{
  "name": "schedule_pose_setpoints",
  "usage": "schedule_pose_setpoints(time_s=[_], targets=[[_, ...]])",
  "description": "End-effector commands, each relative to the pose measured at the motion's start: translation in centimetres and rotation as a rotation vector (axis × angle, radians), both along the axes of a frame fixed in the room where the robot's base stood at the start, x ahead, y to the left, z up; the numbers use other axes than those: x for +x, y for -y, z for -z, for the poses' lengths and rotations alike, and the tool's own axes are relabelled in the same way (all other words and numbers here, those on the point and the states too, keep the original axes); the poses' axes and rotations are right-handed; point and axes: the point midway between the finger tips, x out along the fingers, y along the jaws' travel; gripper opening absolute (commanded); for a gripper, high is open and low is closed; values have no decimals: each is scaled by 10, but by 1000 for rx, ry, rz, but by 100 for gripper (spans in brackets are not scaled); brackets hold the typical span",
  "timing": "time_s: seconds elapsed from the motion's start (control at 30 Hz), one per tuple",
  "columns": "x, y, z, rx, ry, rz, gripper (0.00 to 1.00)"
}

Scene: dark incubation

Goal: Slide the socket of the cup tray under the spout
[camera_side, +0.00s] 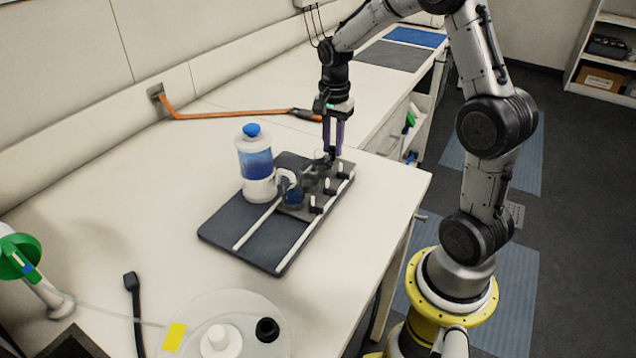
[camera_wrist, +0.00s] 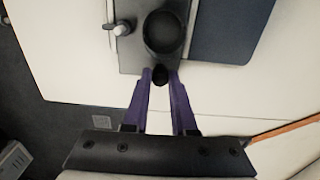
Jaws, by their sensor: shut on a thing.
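The cup tray (camera_side: 286,208) is a dark grey plate lying between white rails on a dark base board. In the side view, dark glassy cups sit in a row on it. The blue-tinted cup (camera_side: 292,193) is beside the spout (camera_side: 288,176) of the dispenser (camera_side: 256,165); I cannot tell whether it is exactly under it. My gripper (camera_side: 333,153) points down at the tray's far end, its purple fingers shut on a small black knob (camera_wrist: 160,74). In the wrist view, the tray (camera_wrist: 134,58) carries a round dark cup (camera_wrist: 163,32) just past the knob. The spout is out of that view.
The base board (camera_side: 222,233) has bare room at its near end between the rails. A round clear tray (camera_side: 195,310) is at the front. The table's right edge is close.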

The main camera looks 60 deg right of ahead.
Motion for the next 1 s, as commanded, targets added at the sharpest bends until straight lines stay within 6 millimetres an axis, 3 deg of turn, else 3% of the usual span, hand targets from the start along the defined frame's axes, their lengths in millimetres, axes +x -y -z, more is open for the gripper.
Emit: schedule_pose_setpoints(time_s=[0.17,0.8,1.0], targets=[[0,-2,0,0,1,0,5],[0,-40,0,0,1,-1,5],[0,-42,0,0,1,1,5]])
